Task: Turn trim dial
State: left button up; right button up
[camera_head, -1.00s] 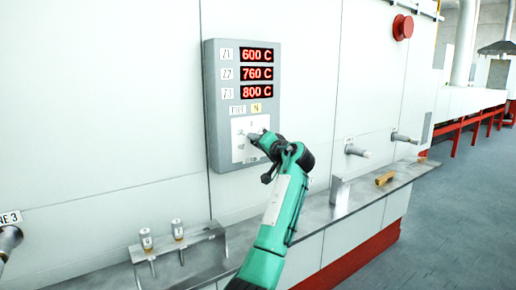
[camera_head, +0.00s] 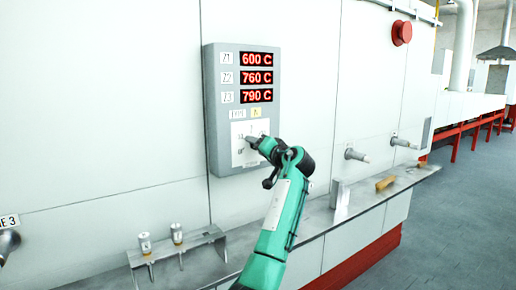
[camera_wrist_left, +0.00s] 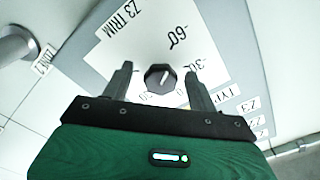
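The trim dial (camera_wrist_left: 160,78) is a small black faceted knob with a white pointer line, on a white plate marked Z3 TRIM (camera_wrist_left: 120,30). In the left wrist view the plate appears rotated, with -60 and -30 marks beside the knob. The pointer line leans to the upper right. My left gripper (camera_wrist_left: 159,69) is open, one finger on each side of the knob, with a visible gap on both sides. In the head view my left gripper (camera_head: 254,141) is at the panel's lower plate and hides the knob. My right gripper is not in view.
The grey panel (camera_head: 213,110) shows red readouts of 600 C, 760 C and 790 C (camera_head: 256,97). Below it runs a metal ledge (camera_head: 320,222) with a small bracket holding two fittings (camera_head: 177,233). A red button (camera_head: 402,32) is at upper right. Pipe stubs (camera_head: 357,154) stick out of the wall.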

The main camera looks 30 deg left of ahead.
pick_arm(q)
jog(key=b+v, duration=0.1)
jog(key=v, duration=1.3)
jog(key=shift+b, duration=0.35)
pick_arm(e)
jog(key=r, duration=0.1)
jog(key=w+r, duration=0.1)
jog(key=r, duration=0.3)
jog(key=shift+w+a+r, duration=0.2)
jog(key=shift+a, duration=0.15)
